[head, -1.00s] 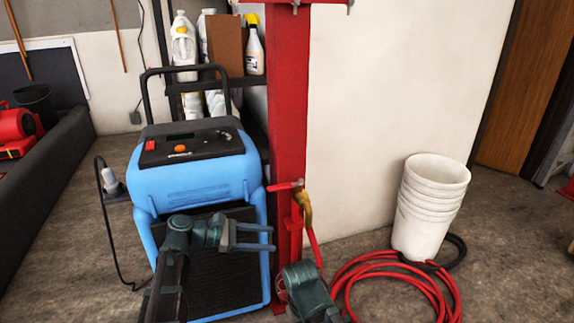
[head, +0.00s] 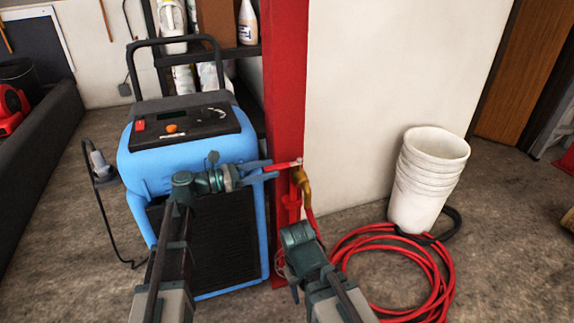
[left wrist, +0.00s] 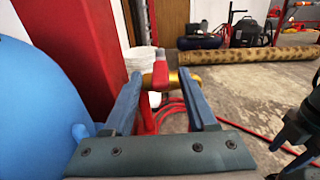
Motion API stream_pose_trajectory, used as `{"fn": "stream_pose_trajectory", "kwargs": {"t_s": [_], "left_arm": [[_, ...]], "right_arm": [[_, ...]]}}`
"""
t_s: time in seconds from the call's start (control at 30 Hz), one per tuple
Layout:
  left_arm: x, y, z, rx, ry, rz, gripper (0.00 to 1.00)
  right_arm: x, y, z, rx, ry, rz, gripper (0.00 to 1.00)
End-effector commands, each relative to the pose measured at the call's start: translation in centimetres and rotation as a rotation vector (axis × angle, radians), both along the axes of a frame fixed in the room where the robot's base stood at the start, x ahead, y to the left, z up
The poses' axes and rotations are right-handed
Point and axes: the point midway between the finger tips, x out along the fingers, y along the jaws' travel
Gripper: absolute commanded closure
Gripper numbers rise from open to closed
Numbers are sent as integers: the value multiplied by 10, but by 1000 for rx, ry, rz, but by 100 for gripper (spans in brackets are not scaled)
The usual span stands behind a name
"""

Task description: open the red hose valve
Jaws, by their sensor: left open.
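The red valve handle (head: 283,166) is a short bar pointing left from the brass valve (head: 302,180) on the red post. My left gripper (head: 272,169) is open at the handle, with its fingers on either side of the bar's left part. In the left wrist view the red handle (left wrist: 156,72) shows between the open finger tips (left wrist: 157,85), with the brass valve body (left wrist: 183,80) just beyond. I cannot tell whether a finger touches the bar. My right arm is low in front of the post; its fingers cannot be made out clearly.
A blue machine (head: 190,150) stands close beside the red post (head: 287,90), under my left arm. A red hose (head: 440,290) lies coiled on the floor near stacked white buckets (head: 428,180). Open floor lies at the right.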

Motion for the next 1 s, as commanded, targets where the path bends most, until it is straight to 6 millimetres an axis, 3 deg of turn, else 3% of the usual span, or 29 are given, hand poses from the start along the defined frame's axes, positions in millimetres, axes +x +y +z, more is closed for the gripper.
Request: {"fn": "stream_pose_trajectory", "kwargs": {"t_s": [0.1, 0.3, 0.8, 1.0], "left_arm": [[8, -23, 0, 0, 0, -3, 43], [16, -48, 0, 0, -1, -2, 43], [19, -61, 0, 0, -1, 0, 43], [20, -60, 0, 0, -1, 0, 77]], "right_arm": [[0, 0, 0, 0, 0, 0, 50], [0, 0, 0, 0, 0, 0, 50], [0, 0, 0, 0, 0, 0, 50], [0, 0, 0, 0, 0, 0, 50]]}}
